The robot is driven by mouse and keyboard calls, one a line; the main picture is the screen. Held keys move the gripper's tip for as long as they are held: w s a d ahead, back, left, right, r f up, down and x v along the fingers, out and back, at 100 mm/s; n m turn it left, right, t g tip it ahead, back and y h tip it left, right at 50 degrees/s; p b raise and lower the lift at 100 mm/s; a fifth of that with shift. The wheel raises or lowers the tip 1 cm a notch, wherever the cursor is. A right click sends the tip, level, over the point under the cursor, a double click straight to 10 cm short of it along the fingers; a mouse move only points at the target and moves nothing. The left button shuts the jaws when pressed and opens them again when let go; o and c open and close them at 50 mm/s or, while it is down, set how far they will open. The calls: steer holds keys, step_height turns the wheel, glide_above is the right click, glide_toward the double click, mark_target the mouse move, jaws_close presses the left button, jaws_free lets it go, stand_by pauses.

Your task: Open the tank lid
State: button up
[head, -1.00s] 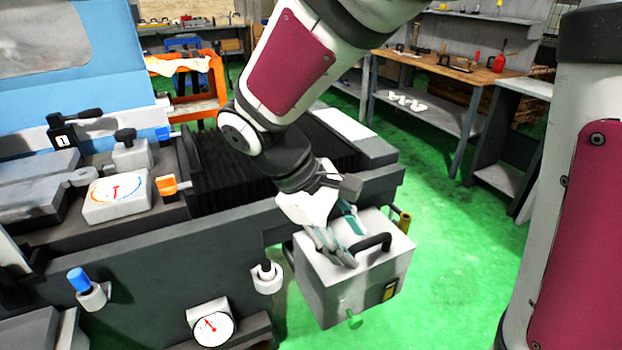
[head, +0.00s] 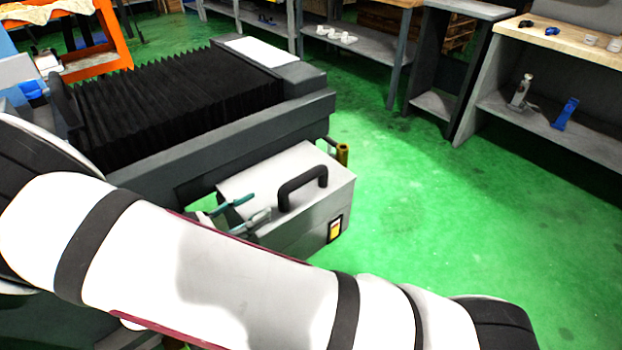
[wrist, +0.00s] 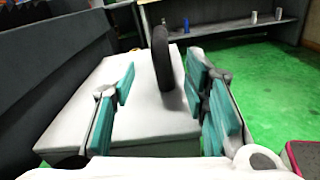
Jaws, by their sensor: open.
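The tank is a light grey box (head: 305,228) fixed at the side of the machine, with a yellow-and-black label on its front. Its lid (head: 255,185) lies flat and closed on top and carries a black arched handle (head: 302,188). In the wrist view the lid (wrist: 135,110) fills the middle and the handle (wrist: 162,58) stands up ahead, between the lines of the two fingers. My gripper (head: 245,208) is open and empty at the near left side of the handle; it also shows in the wrist view (wrist: 163,90). My arm hides the tank's lower near part.
The machine's black bellows (head: 170,100) and grey bed edge (head: 215,135) lie behind and left of the tank. A brass-coloured fitting (head: 342,154) sits beside it. Green floor to the right is clear, with benches (head: 560,60) at the back.

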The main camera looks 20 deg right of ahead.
mark_target(302, 179)
steer(key=b+x, duration=0.1)
steer(key=x, duration=1.2)
steer(key=shift+w+d, duration=0.15)
steer(key=shift+d, duration=0.2)
jaws_close()
